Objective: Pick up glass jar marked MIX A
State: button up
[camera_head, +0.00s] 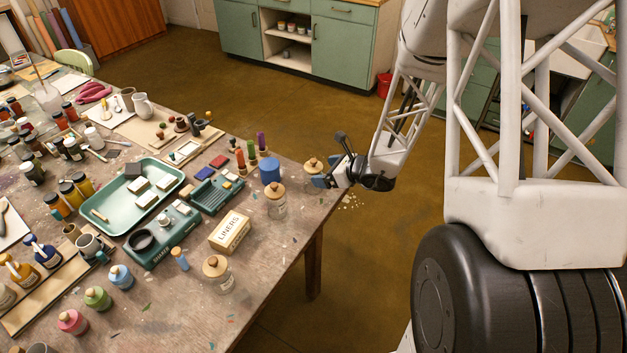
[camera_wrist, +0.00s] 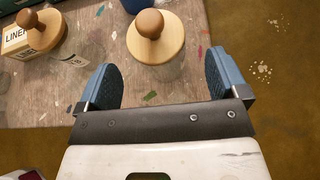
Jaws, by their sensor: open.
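My gripper (camera_head: 328,173) is open and empty at the table's right edge. In the wrist view its blue-padded fingers (camera_wrist: 160,82) are spread, with a round wooden lid with a knob (camera_wrist: 156,40) just beyond the gap between them. This lid appears to belong to the jar (camera_head: 313,163) beside my gripper in the head view, whose body is mostly hidden. A second glass jar with a wooden lid (camera_head: 277,207) stands to its left; its lid (camera_wrist: 38,32) also shows in the wrist view. A third such jar (camera_head: 218,277) stands nearer the front. I cannot read MIX A on any jar.
A LINERS box (camera_head: 230,232) stands between the second and third jars. A blue pot (camera_head: 270,168) is close behind the second jar. A green tray (camera_head: 133,205) and many paint bottles crowd the left. Open floor lies beyond the table's right edge.

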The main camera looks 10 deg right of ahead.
aim_at(308, 166)
jog(key=shift+x, duration=2.6)
jog(key=c, duration=1.2)
jog(key=shift+r, duration=0.15)
jog(key=shift+r, duration=0.7)
jog(key=shift+s+r, duration=0.3)
jog(key=shift+r, duration=0.2)
jog(key=shift+s+r, duration=0.25)
jog(key=shift+r, duration=0.25)
jog(key=s+r, duration=0.1)
jog(key=s, duration=1.4)
jog(key=shift+r, duration=0.15)
